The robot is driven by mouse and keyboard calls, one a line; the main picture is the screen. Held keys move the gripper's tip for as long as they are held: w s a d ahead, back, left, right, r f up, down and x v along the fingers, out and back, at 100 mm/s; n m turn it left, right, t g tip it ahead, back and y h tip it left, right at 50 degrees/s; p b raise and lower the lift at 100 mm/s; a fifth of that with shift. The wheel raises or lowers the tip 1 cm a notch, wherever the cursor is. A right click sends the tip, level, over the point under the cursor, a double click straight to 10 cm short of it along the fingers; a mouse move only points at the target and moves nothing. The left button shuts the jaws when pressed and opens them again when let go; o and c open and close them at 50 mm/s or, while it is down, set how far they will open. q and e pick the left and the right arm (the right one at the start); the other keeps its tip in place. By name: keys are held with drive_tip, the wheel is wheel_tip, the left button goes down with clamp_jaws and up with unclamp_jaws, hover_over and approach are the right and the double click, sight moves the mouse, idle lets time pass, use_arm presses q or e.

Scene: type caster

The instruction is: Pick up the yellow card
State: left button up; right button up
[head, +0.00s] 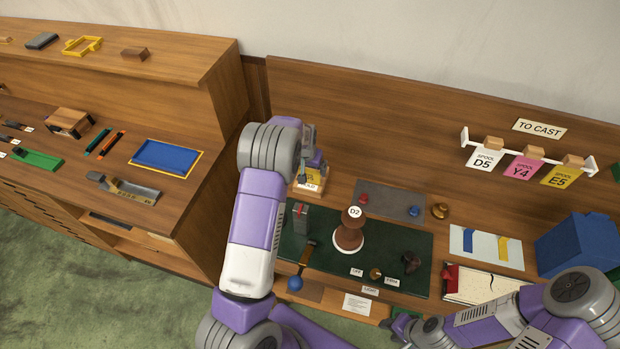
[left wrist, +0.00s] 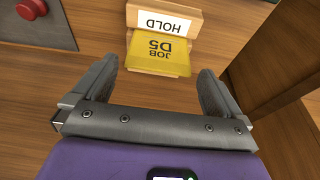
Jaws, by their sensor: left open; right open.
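A yellow card (left wrist: 158,52) lettered "JOB D5" rests on a small wooden holder (left wrist: 160,14) with a white "HOLD" label. My left gripper (left wrist: 157,70) is open, with one finger on either side of the card's near edge; it does not grip the card. In the head view the left gripper (head: 309,160) is over the holder and partly hides the yellow card (head: 314,175). Another yellow card (head: 561,176), marked "SPOOL E5", hangs on the white rail at the right.
White and pink spool cards hang beside the E5 card. A dark green mat (head: 400,240) holds a brown "D2" spool (head: 350,232) and small parts. A blue bin (head: 578,240) stands at the right. In the left wrist view, a wooden wall (left wrist: 275,60) rises right of the gripper.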

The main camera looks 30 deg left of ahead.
sight(310, 172)
use_arm(q)
drive_tip(key=x, duration=0.4)
drive_tip(key=shift+w+f, duration=0.2)
drive_tip(key=shift+f, duration=0.2)
drive_tip(key=shift+d, duration=0.1)
drive_tip(key=c, duration=0.8)
drive_tip(key=shift+r, duration=0.15)
